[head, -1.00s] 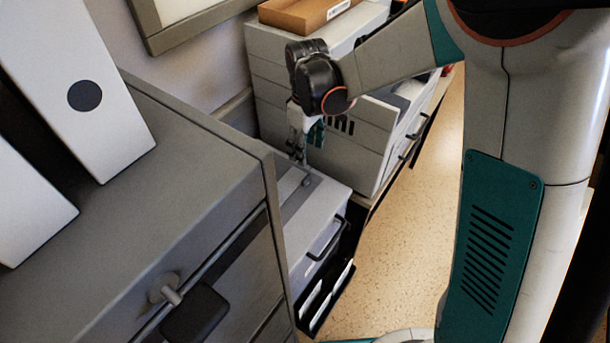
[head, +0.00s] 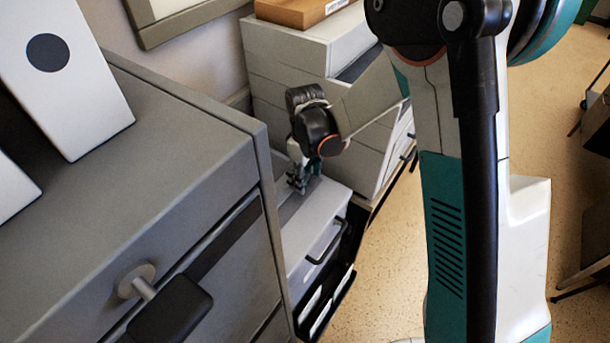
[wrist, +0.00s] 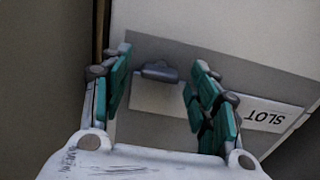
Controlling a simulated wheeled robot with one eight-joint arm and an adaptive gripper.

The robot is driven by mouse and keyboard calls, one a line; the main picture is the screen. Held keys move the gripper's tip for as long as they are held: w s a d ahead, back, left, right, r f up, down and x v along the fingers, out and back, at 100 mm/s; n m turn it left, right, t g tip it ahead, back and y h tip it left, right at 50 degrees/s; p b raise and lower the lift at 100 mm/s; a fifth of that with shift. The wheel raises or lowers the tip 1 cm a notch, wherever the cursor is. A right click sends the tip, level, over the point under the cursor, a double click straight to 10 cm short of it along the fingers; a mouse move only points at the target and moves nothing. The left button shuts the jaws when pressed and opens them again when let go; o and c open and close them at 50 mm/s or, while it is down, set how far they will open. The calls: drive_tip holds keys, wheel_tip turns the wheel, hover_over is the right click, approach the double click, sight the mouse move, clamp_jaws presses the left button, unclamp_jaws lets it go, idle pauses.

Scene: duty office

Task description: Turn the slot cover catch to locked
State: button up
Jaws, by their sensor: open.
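The slot cover shows in the wrist view as a grey strip (wrist: 215,75) with a paler plate on it. A label reading SLOT (wrist: 268,114), upside down, lies at its right. A small dark grey metal piece (wrist: 159,71), perhaps the catch, sits at the plate's upper edge. My gripper (wrist: 162,64) is open, its teal fingers on either side of this piece, with no clear contact. In the head view my gripper (head: 298,184) is low over the top of the small white cabinet (head: 318,217); its fingers hide the catch there.
A grey cabinet (head: 150,165) with white binders (head: 62,85) and a black-handled knob (head: 170,310) stands close on the left. White drawers (head: 285,62) with a brown tray (head: 300,10) rise behind. Open floor (head: 385,260) lies right of the small cabinet.

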drive_tip(key=shift+c, duration=0.6)
drive_tip(key=c, duration=0.9)
drive_tip(key=shift+c, duration=0.2)
drive_tip(key=m, duration=0.4)
drive_tip(key=shift+m, duration=0.4)
drive_tip(key=m, duration=0.4)
drive_tip(key=shift+m+b, duration=0.3)
drive_tip(key=shift+b, duration=0.1)
drive_tip(key=m, duration=0.4)
drive_tip(key=shift+m, duration=2.3)
